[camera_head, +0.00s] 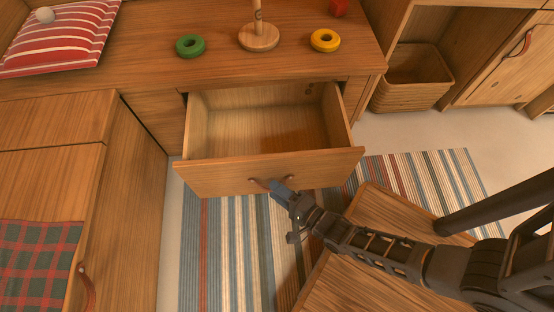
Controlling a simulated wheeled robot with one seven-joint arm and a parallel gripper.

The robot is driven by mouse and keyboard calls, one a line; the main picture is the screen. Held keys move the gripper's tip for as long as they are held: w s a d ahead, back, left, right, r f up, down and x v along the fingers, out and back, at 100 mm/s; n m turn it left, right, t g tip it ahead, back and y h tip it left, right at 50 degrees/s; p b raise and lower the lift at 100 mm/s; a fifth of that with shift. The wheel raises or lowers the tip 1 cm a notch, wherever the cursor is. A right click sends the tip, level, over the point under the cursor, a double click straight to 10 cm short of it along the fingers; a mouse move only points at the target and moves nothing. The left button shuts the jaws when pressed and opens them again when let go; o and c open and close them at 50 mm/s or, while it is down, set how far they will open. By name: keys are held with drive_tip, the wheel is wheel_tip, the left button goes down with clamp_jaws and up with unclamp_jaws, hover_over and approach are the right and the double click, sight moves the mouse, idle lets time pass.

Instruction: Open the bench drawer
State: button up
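The bench drawer (218,177) is pulled well out from the wooden bench (215,71), and its inside (262,125) looks empty. A curved leather pull (262,183) is fixed on the middle of its front. My gripper (279,188) is at this pull, reaching in from the lower right. Its fingertips overlap the pull's middle, with the ends showing on both sides. The fingers are too small and partly hidden to tell whether they are shut on it.
A green ring (190,46), a peg stand (259,37) and a yellow ring (325,40) are on the bench top. A wooden surface (345,275) lies under my arm. A cabinet (50,170) stands left. A striped rug (225,250) covers the floor, and a basket (412,80) is right.

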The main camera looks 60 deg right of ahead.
drive_tip(key=s+r+p, duration=0.1)
drive_tip(key=s, duration=0.6)
drive_tip(key=shift+a, duration=0.4)
drive_tip(key=shift+s, duration=0.1)
drive_tip(key=s+a+r+n+y, duration=0.1)
drive_tip(key=s+r+n, duration=0.2)
drive_tip(key=r+n, duration=0.35)
drive_tip(key=s+a+r+n, duration=0.1)
drive_tip(key=s+r+n, duration=0.3)
drive_tip(key=r, duration=0.5)
wheel_tip(320, 180, up, 47)
drive_tip(key=s+n+g+y+p, duration=0.1)
drive_tip(key=n+p, duration=0.9)
drive_tip(key=p, duration=1.5)
drive_tip(key=shift+s+a, duration=0.25)
drive_tip(key=shift+a, duration=0.2)
